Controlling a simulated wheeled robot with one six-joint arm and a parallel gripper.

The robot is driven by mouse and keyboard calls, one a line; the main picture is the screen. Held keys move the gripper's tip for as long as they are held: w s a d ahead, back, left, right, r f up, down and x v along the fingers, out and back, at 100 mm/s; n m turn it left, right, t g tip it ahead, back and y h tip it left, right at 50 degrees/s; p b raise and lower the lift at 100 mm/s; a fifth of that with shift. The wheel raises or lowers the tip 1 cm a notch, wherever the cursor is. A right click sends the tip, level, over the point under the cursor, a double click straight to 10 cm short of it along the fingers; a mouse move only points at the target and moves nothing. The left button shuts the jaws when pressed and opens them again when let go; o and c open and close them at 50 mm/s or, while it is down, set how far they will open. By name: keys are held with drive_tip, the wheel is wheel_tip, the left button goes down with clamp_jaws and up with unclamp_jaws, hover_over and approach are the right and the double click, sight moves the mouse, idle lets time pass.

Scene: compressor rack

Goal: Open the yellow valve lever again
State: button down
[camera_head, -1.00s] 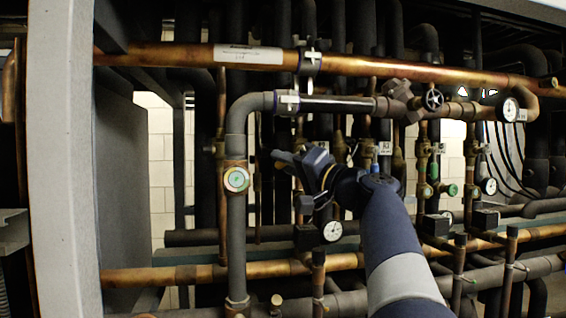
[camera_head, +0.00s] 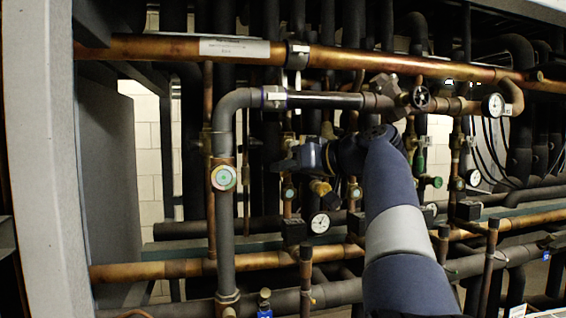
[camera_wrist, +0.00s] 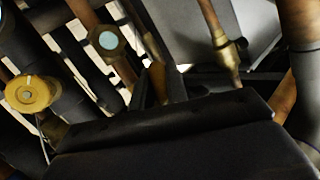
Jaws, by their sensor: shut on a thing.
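My gripper (camera_head: 284,164) is at the end of my blue arm, among the pipes behind the grey vertical pipe's right side. In the wrist view its two dark fingers (camera_wrist: 157,88) are close together around a narrow ochre-yellow piece (camera_wrist: 156,74), which looks like the yellow valve lever. Most of that piece is hidden by the fingers and gripper body. In the head view the gripper hides the lever; a yellow fitting (camera_head: 320,187) shows just below it. A round yellow cap (camera_wrist: 30,94) is at the left of the wrist view.
A grey elbowed pipe (camera_head: 222,200) with a round green-rimmed indicator (camera_head: 224,177) stands left of my gripper. A copper pipe (camera_head: 360,65) runs above. A white gauge (camera_head: 319,223) sits below. Pipes crowd the gripper closely on every side.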

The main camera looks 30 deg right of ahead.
drive_tip(key=shift+d, duration=0.15)
idle(0.4)
drive_tip(key=c, duration=1.4)
unclamp_jaws()
drive_tip(key=shift+s+r, duration=0.1)
drive_tip(key=shift+s, duration=0.05)
